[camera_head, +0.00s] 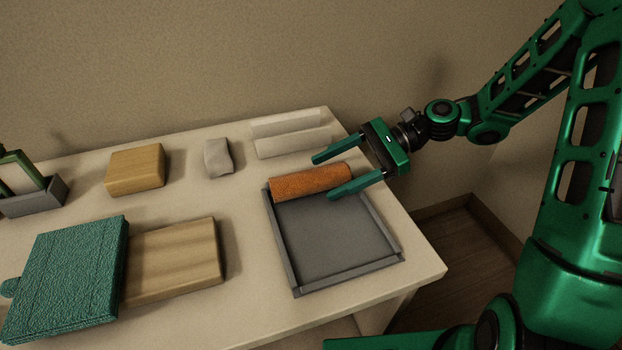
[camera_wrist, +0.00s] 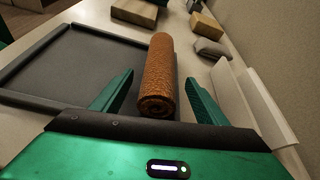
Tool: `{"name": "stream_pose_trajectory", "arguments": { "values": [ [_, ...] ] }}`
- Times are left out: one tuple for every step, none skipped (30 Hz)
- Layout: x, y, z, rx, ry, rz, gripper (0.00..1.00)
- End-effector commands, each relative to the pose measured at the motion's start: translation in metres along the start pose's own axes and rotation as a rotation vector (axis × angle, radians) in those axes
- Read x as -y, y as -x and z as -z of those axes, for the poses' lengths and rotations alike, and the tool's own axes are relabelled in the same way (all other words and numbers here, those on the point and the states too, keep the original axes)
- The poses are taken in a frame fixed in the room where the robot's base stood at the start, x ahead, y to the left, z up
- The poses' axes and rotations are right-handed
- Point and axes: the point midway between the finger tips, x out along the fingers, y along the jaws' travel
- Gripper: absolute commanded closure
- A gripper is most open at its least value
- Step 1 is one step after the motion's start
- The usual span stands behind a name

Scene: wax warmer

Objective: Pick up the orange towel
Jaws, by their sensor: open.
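The orange towel (camera_head: 310,183) is a rolled cylinder lying along the back edge of a grey tray (camera_head: 333,277). In the wrist view the towel (camera_wrist: 158,75) lies lengthwise away from me, its spiral end facing me, between and beyond my fingers. My gripper (camera_head: 340,173) is open at the towel's right end, with one finger on the far side and one on the near side. In the wrist view both fingertips of my gripper (camera_wrist: 158,83) stand apart from the towel with gaps on each side. Nothing is held.
A pale angled holder (camera_head: 290,134) stands behind the towel. A small grey object (camera_head: 217,157) and a wooden block (camera_head: 135,169) are further left. A teal textured stack (camera_head: 70,280) and a wooden board (camera_head: 175,262) lie front left. The tray is otherwise empty.

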Motion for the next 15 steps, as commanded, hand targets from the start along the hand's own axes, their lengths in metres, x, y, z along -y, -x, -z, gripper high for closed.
{"name": "stream_pose_trajectory", "arguments": {
  "values": [
    [-0.0003,-0.0026,0.0001,0.000,-0.001,-0.001,0.33],
    [-0.0002,-0.0035,0.0003,-0.001,-0.001,-0.001,0.33],
    [-0.0002,-0.0040,0.0003,-0.001,-0.001,-0.001,0.33],
    [-0.0001,-0.0041,0.0004,-0.001,-0.001,-0.001,0.33],
    [-0.0001,-0.0040,0.0004,-0.001,-0.001,0.000,0.33],
    [0.0000,-0.0039,0.0004,-0.001,-0.001,0.000,0.33],
    [0.0000,-0.0038,0.0004,-0.001,0.000,0.000,0.33],
    [0.0000,-0.0038,0.0004,-0.001,-0.001,0.000,0.33],
    [0.0000,-0.0037,0.0004,-0.001,-0.001,0.000,0.38],
    [0.0000,-0.0037,0.0003,-0.001,0.000,0.000,0.45],
    [0.0000,-0.0037,0.0003,-0.001,-0.001,0.000,0.52],
    [0.0000,-0.0036,0.0003,-0.001,0.000,0.000,0.61],
    [0.0001,-0.0036,0.0003,-0.001,0.000,0.000,0.69],
    [0.0001,-0.0036,0.0004,-0.001,0.000,0.000,0.76],
    [0.0002,-0.0035,0.0004,-0.001,0.000,0.000,0.79]
  ]
}}
